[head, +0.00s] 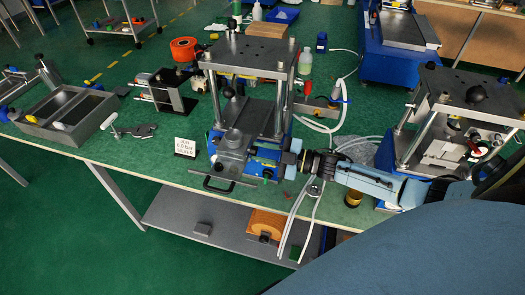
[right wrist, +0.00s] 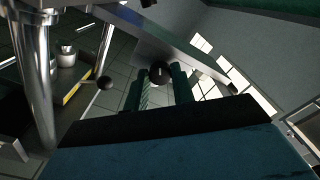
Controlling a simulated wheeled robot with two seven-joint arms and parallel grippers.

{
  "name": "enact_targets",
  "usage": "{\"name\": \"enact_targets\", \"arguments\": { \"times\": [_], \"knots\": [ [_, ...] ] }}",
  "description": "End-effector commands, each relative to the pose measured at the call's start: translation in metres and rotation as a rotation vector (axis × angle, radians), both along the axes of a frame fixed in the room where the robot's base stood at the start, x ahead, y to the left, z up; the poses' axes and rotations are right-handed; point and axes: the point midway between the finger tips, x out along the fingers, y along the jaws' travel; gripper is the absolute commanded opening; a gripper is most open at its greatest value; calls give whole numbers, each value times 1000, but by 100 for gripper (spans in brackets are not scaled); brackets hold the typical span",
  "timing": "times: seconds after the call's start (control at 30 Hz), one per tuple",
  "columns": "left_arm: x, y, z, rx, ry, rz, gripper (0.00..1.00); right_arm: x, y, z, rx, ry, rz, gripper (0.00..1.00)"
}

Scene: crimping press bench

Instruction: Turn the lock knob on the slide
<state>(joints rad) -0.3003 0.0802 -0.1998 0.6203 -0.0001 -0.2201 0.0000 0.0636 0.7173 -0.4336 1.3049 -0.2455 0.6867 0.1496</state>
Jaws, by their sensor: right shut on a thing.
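The slide (head: 222,172) is a grey metal plate at the front of the middle press, with a round grey part on top and a dark bar handle (head: 218,186) at its front edge. My right gripper (head: 262,160) reaches in from the right, low beside the slide. In the right wrist view, its two green-dark fingers are shut on a round black lock knob (right wrist: 160,72). A small light mark shows on the knob's face. In the head view the gripper hides this knob. My left gripper is not in view.
The middle press (head: 248,52) has shiny columns close to my right gripper; one column (right wrist: 35,70) and a black ball knob (right wrist: 105,83) show in the right wrist view. White hoses (head: 295,215) hang near my right arm. A sign (head: 185,147) stands left of the slide.

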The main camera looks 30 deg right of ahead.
Motion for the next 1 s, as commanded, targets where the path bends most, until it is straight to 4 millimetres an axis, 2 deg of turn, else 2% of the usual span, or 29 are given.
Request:
{"name": "enact_targets", "arguments": {
  "times": [0.33,0.37,0.53,0.83,1.0],
  "knots": [
    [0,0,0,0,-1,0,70,0,0,0,2,2,0,2],
    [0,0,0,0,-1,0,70,0,0,0,2,2,0,26],
    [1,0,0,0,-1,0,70,0,0,0,2,1,0,47],
    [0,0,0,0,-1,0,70,-2,-1,0,2,1,0,47],
    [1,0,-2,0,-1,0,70,-17,-14,-2,0,5,0,47]
  ]
}}
